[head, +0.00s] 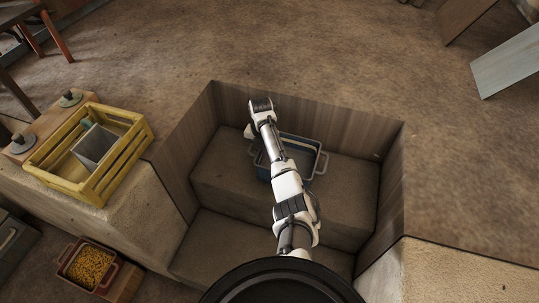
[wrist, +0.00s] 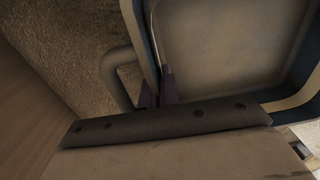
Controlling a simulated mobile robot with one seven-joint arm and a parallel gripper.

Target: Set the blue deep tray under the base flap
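The blue deep tray (head: 321,161) sits on the raised step inside the sunken pit, partly hidden by my arm in the head view. In the wrist view the tray (wrist: 225,45) fills the upper right, with a looped handle (wrist: 112,75) on its left side. My gripper (wrist: 158,90) is at the tray's rim beside this handle. Its two dark fingers are close together, one on each side of the rim, and look shut on it. My arm hides the fingers in the head view. I cannot make out which part is the base flap.
Wooden walls (head: 310,118) enclose the pit. A lower floor (head: 225,245) lies in front of the step (head: 225,175). A yellow crate (head: 97,190) holding a grey box (head: 93,145) stands left. A red bin (head: 66,262) of yellow pieces is lower left. The step is clear right of the tray.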

